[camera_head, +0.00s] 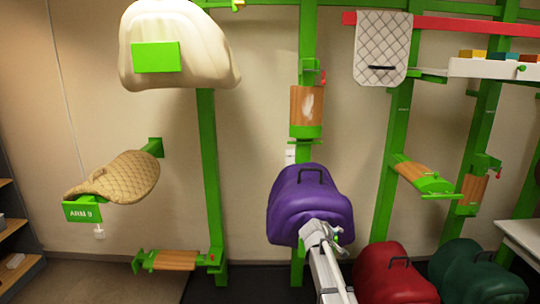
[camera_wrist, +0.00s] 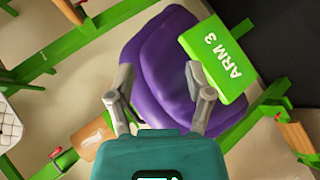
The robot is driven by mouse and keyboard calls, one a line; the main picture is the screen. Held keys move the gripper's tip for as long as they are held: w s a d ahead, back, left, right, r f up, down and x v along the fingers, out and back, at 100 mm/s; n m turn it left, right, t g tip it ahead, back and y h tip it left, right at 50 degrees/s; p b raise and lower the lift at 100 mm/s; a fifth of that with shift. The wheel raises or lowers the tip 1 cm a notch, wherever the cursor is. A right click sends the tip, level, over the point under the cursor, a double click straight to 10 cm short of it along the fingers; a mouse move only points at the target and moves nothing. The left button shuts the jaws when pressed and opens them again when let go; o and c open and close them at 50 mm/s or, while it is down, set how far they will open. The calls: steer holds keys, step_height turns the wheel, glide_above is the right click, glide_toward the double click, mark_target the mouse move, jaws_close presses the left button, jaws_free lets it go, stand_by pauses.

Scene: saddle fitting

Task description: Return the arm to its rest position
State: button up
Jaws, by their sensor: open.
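My gripper (camera_wrist: 158,70) is open, with its two grey fingers apart and nothing between their tips. In the head view my gripper (camera_head: 322,232) is in front of the lower right part of a purple saddle (camera_head: 292,198) and hides some of it. The purple saddle (camera_wrist: 165,60) fills the view beyond the fingers in the wrist view. A green plate marked ARM 3 (camera_wrist: 222,60) is at the saddle's end, close to the right finger. I cannot tell whether the fingers touch anything.
A cream saddle (camera_head: 180,30) and a tan quilted saddle (camera_head: 118,176) hang at left. Red (camera_head: 395,275) and dark green (camera_head: 470,272) saddles stand low at right. Wood-padded arms (camera_head: 308,103) project from green posts (camera_head: 208,150). A quilted pad (camera_head: 383,45) hangs from the red rail.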

steer(key=s+a+f+m+g+y, duration=0.2)
steer(key=s, duration=0.8)
steer(key=s+a+f+m+g+y, duration=0.2)
steer(key=s+f+g+y, duration=0.1)
steer(key=s, duration=0.7)
steer(key=s+a+f+m+g+y, duration=0.2)
steer(key=s+a+f+g, duration=0.1)
steer(key=s, duration=0.8)
steer(key=shift+f+y, duration=0.15)
steer(key=shift+y, duration=0.25)
steer(key=shift+a, duration=0.1)
steer(key=shift+c, duration=0.7)
